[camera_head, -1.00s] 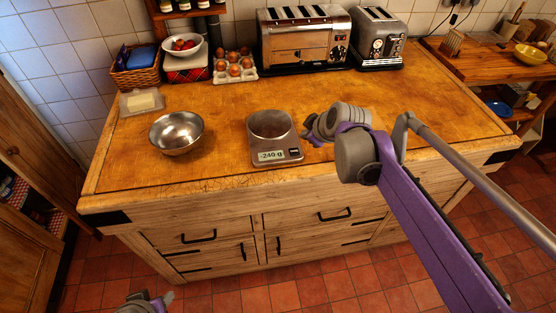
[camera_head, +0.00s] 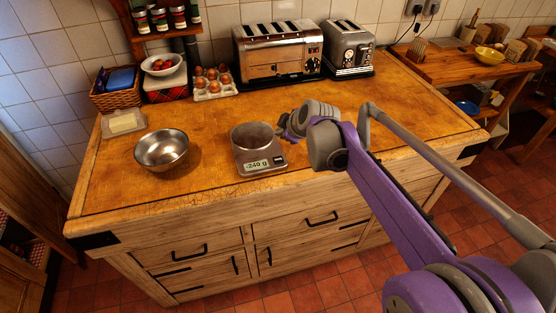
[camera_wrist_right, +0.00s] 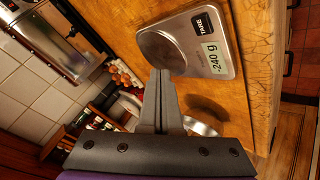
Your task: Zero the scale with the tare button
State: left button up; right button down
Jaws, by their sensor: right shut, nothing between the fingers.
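The kitchen scale (camera_head: 251,136) stands near the front edge of the wooden counter, with a bare round metal plate. Its display (camera_wrist_right: 213,58) reads -240 g. My right gripper (camera_head: 283,134) is shut and empty, just right of the scale in the head view. In the right wrist view its closed fingertips (camera_wrist_right: 160,73) appear near the plate's edge, away from the button; I cannot tell their height. My left gripper is out of view.
A steel bowl (camera_head: 162,149) stands left of the scale, with a butter dish (camera_head: 124,123) beyond it. Eggs (camera_head: 213,82), a large toaster (camera_head: 277,52) and a smaller one (camera_head: 348,47) line the back. The counter (camera_head: 205,118) between is clear.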

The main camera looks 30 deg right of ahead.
jog(key=b, duration=0.5)
send_over(281, 161)
notch_tip(281, 161, down, 7)
jog(key=shift+r, duration=0.15)
jog(key=shift+f+b, duration=0.5)
jog(key=shift+f, duration=0.3)
jog(key=shift+f, duration=0.15)
dwell(0.8)
jog(key=shift+f, duration=0.3)
jog(key=shift+f, duration=0.35)
dwell(0.6)
jog(key=shift+r+p, duration=0.6)
jog(key=shift+r, duration=0.2)
